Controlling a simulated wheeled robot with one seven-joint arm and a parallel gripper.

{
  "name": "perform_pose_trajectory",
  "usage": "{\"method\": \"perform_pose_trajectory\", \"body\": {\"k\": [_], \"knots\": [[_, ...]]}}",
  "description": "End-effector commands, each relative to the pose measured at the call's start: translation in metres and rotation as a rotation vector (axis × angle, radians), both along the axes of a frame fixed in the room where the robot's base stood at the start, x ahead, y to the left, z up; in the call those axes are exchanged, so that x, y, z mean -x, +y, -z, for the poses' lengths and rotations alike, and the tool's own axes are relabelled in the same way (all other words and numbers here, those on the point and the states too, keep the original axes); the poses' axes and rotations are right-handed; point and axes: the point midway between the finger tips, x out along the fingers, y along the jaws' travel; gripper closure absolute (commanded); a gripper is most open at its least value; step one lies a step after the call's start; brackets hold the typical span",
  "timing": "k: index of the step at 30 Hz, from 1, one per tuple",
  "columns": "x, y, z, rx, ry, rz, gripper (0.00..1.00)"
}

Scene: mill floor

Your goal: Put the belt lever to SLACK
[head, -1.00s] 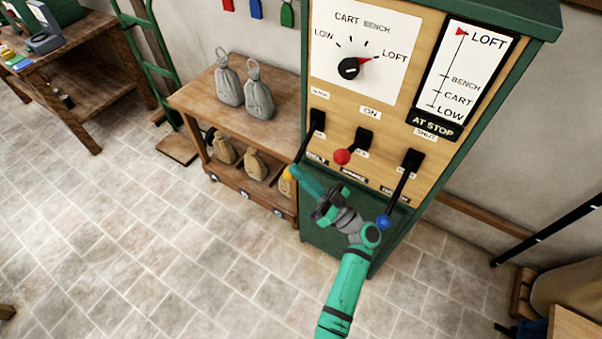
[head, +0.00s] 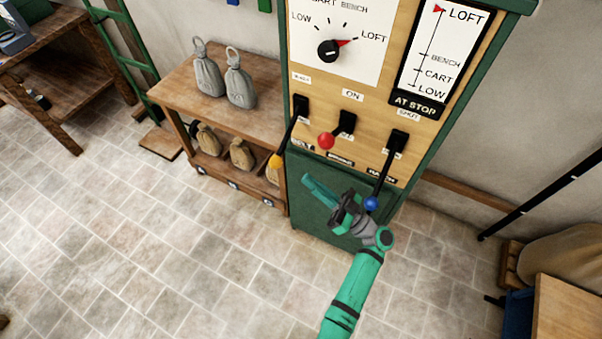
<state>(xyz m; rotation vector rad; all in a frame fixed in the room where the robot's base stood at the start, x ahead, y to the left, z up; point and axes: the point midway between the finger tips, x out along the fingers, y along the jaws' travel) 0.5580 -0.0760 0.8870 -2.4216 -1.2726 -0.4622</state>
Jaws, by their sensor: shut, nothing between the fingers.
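The belt lever is the left lever on the green and wood cabinet, with a black arm and a yellow knob (head: 275,161). It slants down and out from its black mount (head: 300,106). A small blurred plate above it seems to read SLACK, and one below it reads BELT. My gripper (head: 310,184) is shut and empty, below and right of the yellow knob, with a gap between them. It is in front of the cabinet's green lower part (head: 308,215).
A red-knobbed lever (head: 326,141) is in the middle, under an ON plate. A blue-knobbed lever (head: 371,203) hangs down close to my gripper's wrist. A wooden shelf (head: 180,92) with weights and sacks stands left. The tiled floor (head: 150,240) in front is clear.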

Motion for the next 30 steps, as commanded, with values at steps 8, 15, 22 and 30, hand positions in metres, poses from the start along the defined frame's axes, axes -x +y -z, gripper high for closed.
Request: {"method": "perform_pose_trajectory", "body": {"k": [8,15,22,30], "knots": [[0.006,-0.008,0.004,0.0,-0.004,-0.001,1.0],[0.006,-0.007,0.003,0.0,-0.004,-0.002,1.0],[0.006,-0.007,0.003,0.001,-0.004,-0.002,1.0],[0.014,0.028,0.064,0.042,0.242,0.029,1.0]]}}
